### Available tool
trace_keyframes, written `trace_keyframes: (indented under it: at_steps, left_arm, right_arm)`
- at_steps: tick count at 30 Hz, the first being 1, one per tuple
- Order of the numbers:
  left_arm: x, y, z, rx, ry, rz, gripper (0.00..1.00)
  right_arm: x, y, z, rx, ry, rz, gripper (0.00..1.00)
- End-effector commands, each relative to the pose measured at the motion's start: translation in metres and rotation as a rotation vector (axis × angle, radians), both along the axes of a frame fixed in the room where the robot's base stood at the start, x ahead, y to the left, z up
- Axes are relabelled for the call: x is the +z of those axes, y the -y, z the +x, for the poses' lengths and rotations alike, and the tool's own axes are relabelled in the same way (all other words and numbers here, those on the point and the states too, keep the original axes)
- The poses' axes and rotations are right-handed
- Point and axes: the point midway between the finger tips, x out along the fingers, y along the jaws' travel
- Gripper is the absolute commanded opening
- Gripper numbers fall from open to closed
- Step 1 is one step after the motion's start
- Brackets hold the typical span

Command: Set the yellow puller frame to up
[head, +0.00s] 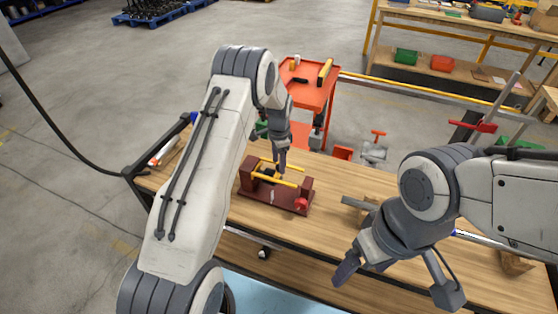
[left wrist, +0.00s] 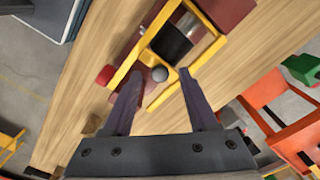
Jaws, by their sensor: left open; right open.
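The yellow puller frame (head: 276,180) is mounted on a dark red base (head: 275,196) on the wooden workbench, with its yellow bars between two red end blocks. The frame also shows large in the left wrist view (left wrist: 132,69), with a black cylinder inside it and a grey ball-shaped end at its near side. My left gripper (head: 281,170) is over the frame; in the left wrist view its two fingers (left wrist: 156,90) are apart, with the near end of the frame between them. I cannot tell whether they touch it. My right gripper (head: 392,285) is open and empty over the bench at the right.
A red knob (head: 301,204) sits at the base's right end. A metal part (head: 360,203) lies on the bench right of the base. An orange cart (head: 308,90) stands behind the bench. Bare wood (head: 345,175) lies between the base and my right arm.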

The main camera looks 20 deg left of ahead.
Motion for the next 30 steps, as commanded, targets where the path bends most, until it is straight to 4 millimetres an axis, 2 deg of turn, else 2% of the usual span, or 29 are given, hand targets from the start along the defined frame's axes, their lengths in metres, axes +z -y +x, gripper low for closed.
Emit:
trace_keyframes:
  at_steps: [10, 11, 12, 15, 30]
  left_arm:
    - [-0.0055, -0.0001, -0.0001, 0.0, 0.0, 0.0, 0.59]
    - [-0.0055, -0.0001, -0.0001, 0.001, 0.0, 0.0, 0.51]
    - [-0.0055, -0.0001, -0.0001, 0.001, 0.0, 0.0, 0.36]
    - [-0.0054, -0.0002, -0.0002, 0.001, 0.0, 0.0, 0.0]
    - [-0.005, -0.0004, -0.0003, 0.001, 0.0, 0.0, 0.0]
  right_arm:
    - [0.0013, 0.0, 0.0, 0.0, 0.0, 0.0, 0.87]
    - [0.0013, 0.0, 0.0, 0.0, 0.0, 0.0, 0.87]
    - [0.0013, 0.0, 0.0, 0.0, 0.0, 0.0, 0.87]
    - [0.0013, 0.0, 0.0, 0.0, 0.0, 0.0, 0.87]
    - [0.0013, 0.0, 0.0, 0.0, 0.0, 0.0, 0.87]
